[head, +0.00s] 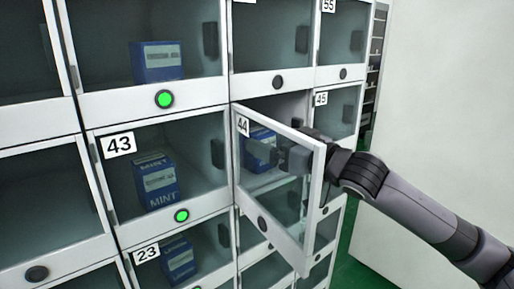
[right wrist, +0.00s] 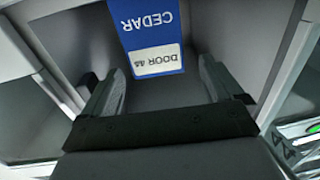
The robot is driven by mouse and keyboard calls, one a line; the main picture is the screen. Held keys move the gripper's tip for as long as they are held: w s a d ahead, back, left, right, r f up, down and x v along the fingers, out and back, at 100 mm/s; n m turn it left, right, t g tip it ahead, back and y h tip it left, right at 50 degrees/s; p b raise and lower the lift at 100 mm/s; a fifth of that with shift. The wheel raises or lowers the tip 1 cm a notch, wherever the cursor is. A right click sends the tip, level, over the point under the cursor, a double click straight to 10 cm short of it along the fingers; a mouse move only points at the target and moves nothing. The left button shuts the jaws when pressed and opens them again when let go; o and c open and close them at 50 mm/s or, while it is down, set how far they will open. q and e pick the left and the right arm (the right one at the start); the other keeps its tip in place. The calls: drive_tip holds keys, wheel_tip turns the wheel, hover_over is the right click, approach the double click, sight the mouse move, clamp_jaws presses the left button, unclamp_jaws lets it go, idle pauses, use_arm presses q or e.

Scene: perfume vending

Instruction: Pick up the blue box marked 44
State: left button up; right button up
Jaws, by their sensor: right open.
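The blue box (head: 262,134) stands inside the compartment behind the open glass door labelled 44 (head: 313,200). In the right wrist view the blue box (right wrist: 152,25) shows upside down, with CEDAR and a white DOOR 44 label. My right gripper (head: 262,153) reaches into the compartment and is partly seen through the door glass. In the right wrist view my right gripper (right wrist: 162,78) is open, its two fingers apart on either side of the box's line and short of its front face. Nothing is between the fingers. My left gripper is not in view.
Closed compartments surround this one. Compartment 43 (head: 119,144) holds a blue MINT box (head: 156,181), and other blue boxes stand above (head: 158,62) and below (head: 178,259) it. The open door stands close to my right arm. A white wall (head: 440,110) is at right.

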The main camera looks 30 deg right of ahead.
drive_tip(key=shift+w+a+f+p, duration=0.15)
drive_tip(key=shift+w+p, duration=0.1)
drive_tip(key=shift+w, duration=0.65)
drive_tip(key=shift+w+a+f+p, duration=0.1)
drive_tip(key=shift+w+f+p, duration=0.1)
drive_tip(key=shift+w, duration=0.65)
drive_tip(key=shift+w+a+f+p, duration=0.15)
drive_tip(key=shift+w+p, duration=0.1)
drive_tip(key=shift+w, duration=0.65)
drive_tip(key=shift+d, duration=0.1)
drive_tip(key=c, duration=1.1)
